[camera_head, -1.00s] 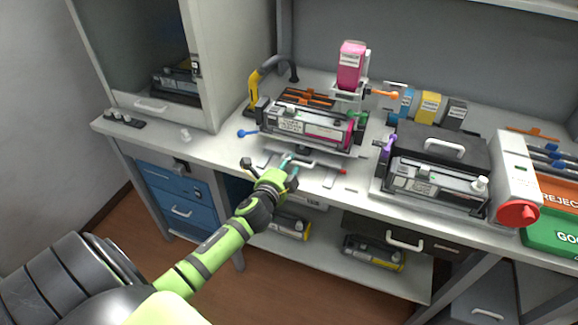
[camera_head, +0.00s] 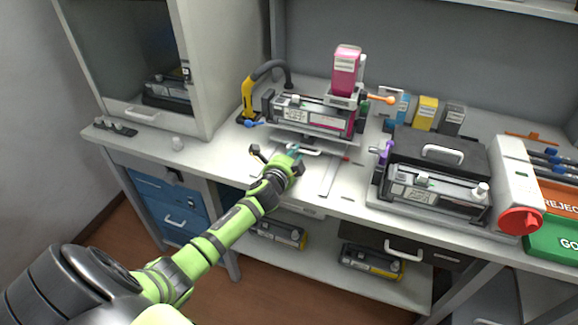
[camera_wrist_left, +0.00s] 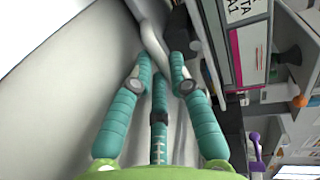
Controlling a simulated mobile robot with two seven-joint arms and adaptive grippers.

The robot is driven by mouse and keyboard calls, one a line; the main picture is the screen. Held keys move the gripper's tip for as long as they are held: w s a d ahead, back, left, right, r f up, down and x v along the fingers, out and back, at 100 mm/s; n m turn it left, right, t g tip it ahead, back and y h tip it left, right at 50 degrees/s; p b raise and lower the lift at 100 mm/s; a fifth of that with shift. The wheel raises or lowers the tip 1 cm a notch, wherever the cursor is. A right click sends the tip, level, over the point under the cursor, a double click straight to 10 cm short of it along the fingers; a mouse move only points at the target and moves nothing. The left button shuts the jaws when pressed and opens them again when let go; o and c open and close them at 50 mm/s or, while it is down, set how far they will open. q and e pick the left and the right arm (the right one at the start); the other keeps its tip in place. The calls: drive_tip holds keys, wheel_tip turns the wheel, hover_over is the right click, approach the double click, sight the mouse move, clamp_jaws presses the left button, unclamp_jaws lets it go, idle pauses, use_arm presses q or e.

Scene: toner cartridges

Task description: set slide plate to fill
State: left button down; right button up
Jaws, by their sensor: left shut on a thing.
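The slide plate (camera_head: 330,143) sits at the back of its station and carries a dark toner cartridge (camera_head: 325,119) with white and pink labels. The cartridge stands below the pink toner bottle (camera_head: 346,67). The plate's pale handle (camera_head: 312,152) points toward me. My left gripper (camera_head: 294,152) is at the left part of this handle, shut on it. In the left wrist view, the teal fingers (camera_wrist_left: 162,72) close around the curved bar of the handle (camera_wrist_left: 153,38); the exact contact is partly hidden. My right gripper is out of view.
Bare rails (camera_head: 333,178) lie in front of the plate. A yellow and black curved arm (camera_head: 249,95) stands left, an orange lever (camera_head: 380,98) right. A second machine with a cartridge (camera_head: 437,190) and red knob (camera_head: 518,220) stands right. The bench's left front is mostly clear.

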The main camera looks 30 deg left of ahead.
use_arm(q)
drive_tip(key=shift+w+a, duration=0.1)
drive_tip(key=shift+w, duration=0.35)
drive_tip(key=shift+r, duration=0.1)
drive_tip(key=c, duration=1.4)
unclamp_jaws()
drive_tip(key=shift+s, duration=0.4)
drive_tip(key=v, duration=1.1)
drive_tip(key=shift+r, duration=0.1)
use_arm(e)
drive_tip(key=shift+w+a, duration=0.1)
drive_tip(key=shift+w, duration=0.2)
